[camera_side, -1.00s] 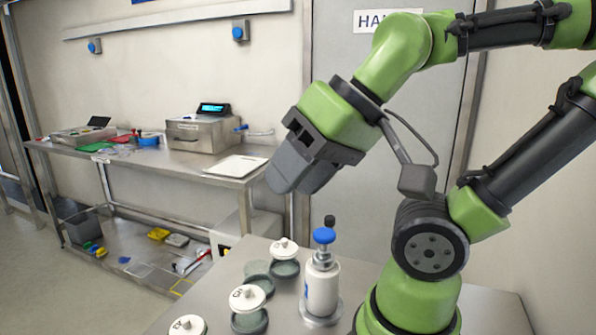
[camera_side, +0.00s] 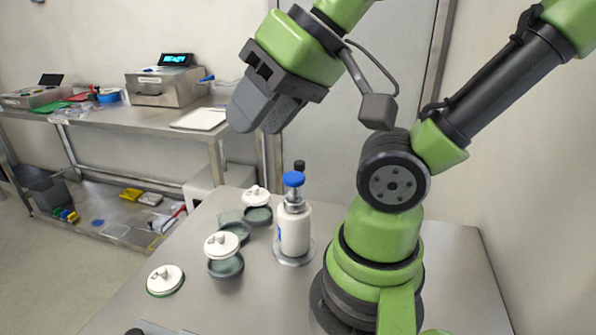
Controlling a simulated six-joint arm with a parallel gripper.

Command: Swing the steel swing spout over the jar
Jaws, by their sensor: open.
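My gripper (camera_side: 257,123) hangs in the air above and left of the white bottle, fingers angled down, with nothing visible between them. The white bottle (camera_side: 294,232) has a steel neck and a blue knob (camera_side: 293,179) and stands upright on a round steel base. Several shallow round dishes with white lids lie left of it, one lid at the front (camera_side: 165,280) and one farther back (camera_side: 221,245). I cannot make out a steel swing spout, nor tell which vessel is the jar.
The steel tabletop (camera_side: 420,270) is clear to the right of my base. A dark item (camera_side: 150,330) is cut off at the lower edge. A bench behind holds a steel device (camera_side: 165,87) with a lit display and a white tray (camera_side: 199,118).

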